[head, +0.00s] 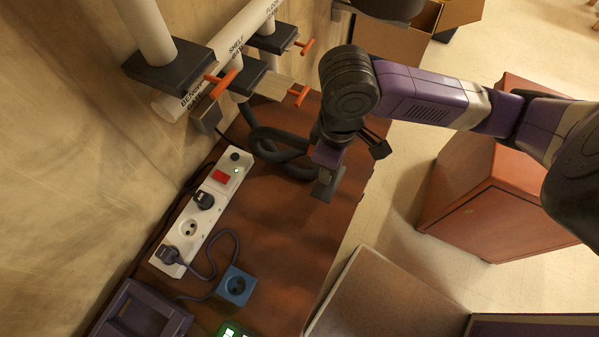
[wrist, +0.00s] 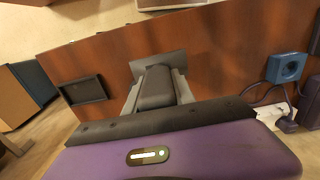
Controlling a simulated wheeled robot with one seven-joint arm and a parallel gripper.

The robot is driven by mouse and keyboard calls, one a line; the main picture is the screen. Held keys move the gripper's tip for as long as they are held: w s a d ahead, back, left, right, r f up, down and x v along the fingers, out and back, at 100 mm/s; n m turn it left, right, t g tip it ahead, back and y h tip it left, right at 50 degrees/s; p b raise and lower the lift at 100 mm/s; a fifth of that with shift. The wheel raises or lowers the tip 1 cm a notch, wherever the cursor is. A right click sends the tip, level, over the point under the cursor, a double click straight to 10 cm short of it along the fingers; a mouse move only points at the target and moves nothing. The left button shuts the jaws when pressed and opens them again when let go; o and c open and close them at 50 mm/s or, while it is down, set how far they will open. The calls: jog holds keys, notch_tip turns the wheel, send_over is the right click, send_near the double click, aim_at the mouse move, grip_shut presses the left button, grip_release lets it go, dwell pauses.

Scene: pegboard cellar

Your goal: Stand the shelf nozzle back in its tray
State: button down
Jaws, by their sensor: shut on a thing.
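In the wrist view a dark grey nozzle (wrist: 157,88) with a wide flat end sits between the fingers of my gripper (wrist: 158,100). In the head view my gripper (head: 328,165) hangs over the brown bench, shut on the nozzle, whose flat grey end (head: 325,187) points down. I cannot tell whether that end touches the bench. A small, dark, rectangular tray-like piece (wrist: 85,90) lies left of the nozzle in the wrist view. It appears to be the dark piece (head: 376,140) near the bench edge in the head view, partly behind my arm. Nothing shows in it.
A black hose (head: 275,150) loops behind my gripper, below pipes with orange gate handles (head: 220,84). A white power strip (head: 203,210), a blue socket box (head: 236,287) and a purple open box (head: 140,312) lie on the left. The bench (head: 290,230) before my gripper is clear.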

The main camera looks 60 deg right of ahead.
jog(key=w+d+b, duration=0.1)
jog(key=w+d, duration=0.2)
jog(key=d, duration=0.7)
jog(key=w+d, duration=0.3)
jog(key=d, duration=0.8)
jog(key=shift+w+r+b, duration=0.2)
jog(key=shift+w+b, duration=0.1)
jog(key=shift+b, duration=0.1)
dwell(1.2)
jog(key=shift+d, duration=0.1)
jog(key=shift+f, duration=0.15)
notch_tip(320, 180, down, 3)
jog(key=shift+r+b, duration=0.1)
jog(key=shift+b, duration=0.85)
jog(key=shift+p, duration=0.45)
dwell(1.1)
jog(key=shift+f, duration=0.4)
dwell(1.0)
